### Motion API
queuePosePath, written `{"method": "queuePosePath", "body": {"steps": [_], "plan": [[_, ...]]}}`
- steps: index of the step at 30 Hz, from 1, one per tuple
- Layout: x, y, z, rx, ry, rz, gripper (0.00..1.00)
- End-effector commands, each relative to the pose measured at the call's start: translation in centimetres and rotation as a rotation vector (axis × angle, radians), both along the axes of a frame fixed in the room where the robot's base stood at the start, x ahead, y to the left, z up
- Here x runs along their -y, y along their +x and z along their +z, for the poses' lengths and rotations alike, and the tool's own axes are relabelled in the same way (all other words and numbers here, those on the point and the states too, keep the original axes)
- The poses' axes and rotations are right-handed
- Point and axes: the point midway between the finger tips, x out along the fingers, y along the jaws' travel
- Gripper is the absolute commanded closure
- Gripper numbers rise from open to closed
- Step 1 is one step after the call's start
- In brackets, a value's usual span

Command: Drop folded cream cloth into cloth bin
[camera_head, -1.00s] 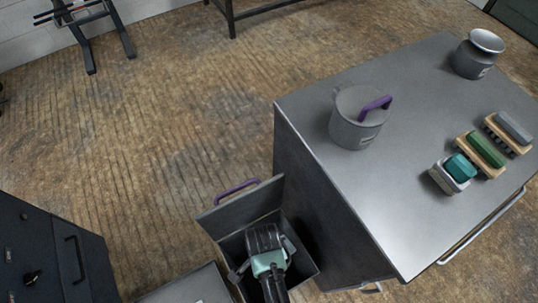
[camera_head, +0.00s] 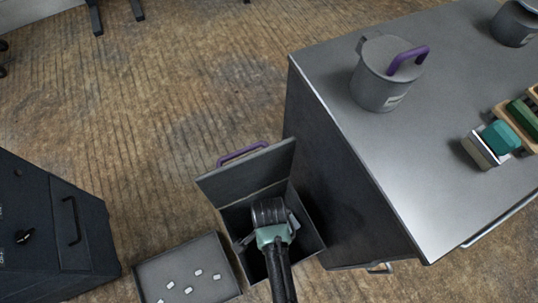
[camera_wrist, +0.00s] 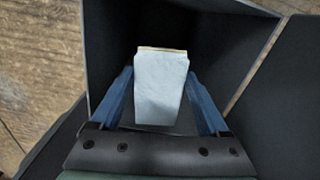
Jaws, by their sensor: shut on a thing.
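The cloth bin (camera_head: 232,222) is a dark open box on the floor beside the metal counter, its lid with a purple handle (camera_head: 242,152) raised at the back. My gripper (camera_head: 272,222) reaches down into the bin's opening in the head view. In the wrist view my gripper (camera_wrist: 160,98) has its two blue fingers shut on the folded cloth (camera_wrist: 160,88), which looks pale white with a thin cream edge at the top. The cloth is over the dark inside of the bin. The gripper hides the cloth in the head view, and the bin's floor is in shadow.
A shallow grey tray (camera_head: 218,284) with several small white pieces lies left of the bin. A dark cabinet (camera_head: 55,225) stands at the left. The counter (camera_head: 440,170) at the right holds a lidded grey pot (camera_head: 385,82) and brushes or blocks. Wooden floor is free behind the bin.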

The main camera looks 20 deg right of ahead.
Motion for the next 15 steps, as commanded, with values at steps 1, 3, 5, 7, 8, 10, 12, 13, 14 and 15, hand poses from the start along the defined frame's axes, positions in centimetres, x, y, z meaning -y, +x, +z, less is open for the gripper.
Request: {"method": "queuePosePath", "body": {"steps": [1,3,5,7,8,10,12,13,14,15], "plan": [[0.0,0.0,0.06,0.0,0.0,0.0,0.84],[0.0,0.0,0.06,0.0,0.0,0.0,0.16],[0.0,0.0,0.06,0.0,0.0,0.0,0.05],[0.0,0.0,0.06,0.0,0.0,0.0,0.0],[0.0,0.0,0.06,0.0,0.0,0.0,0.0],[0.0,0.0,0.05,0.0,0.0,0.0,0.0],[0.0,0.0,0.06,0.0,0.0,0.0,0.0],[0.0,0.0,0.11,0.0,0.0,0.0,0.0],[0.0,0.01,0.22,0.0,0.0,0.0,0.0],[0.01,0.02,0.48,0.001,0.0,0.0,0.0]]}}
